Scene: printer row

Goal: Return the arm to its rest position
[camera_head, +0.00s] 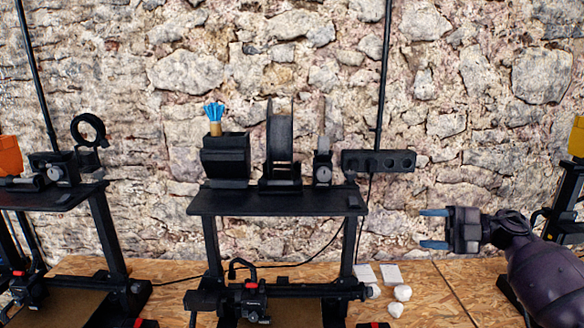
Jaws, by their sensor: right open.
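My right gripper (433,228) is in the camera_head view at the right. Its two blue-tipped fingers are apart with nothing between them and point left. My right arm comes in from the lower right edge, and the gripper is held above the wooden bench (440,290). The gripper is to the right of the middle printer's black top shelf (275,201), apart from it. My left gripper is not in view.
Printers stand at the middle (256,297), left and right edge. A spool (279,138) stands on the middle shelf. White lumps (402,293) and pale square pieces (390,274) lie on the bench below my gripper. A power strip (378,161) hangs on the stone wall.

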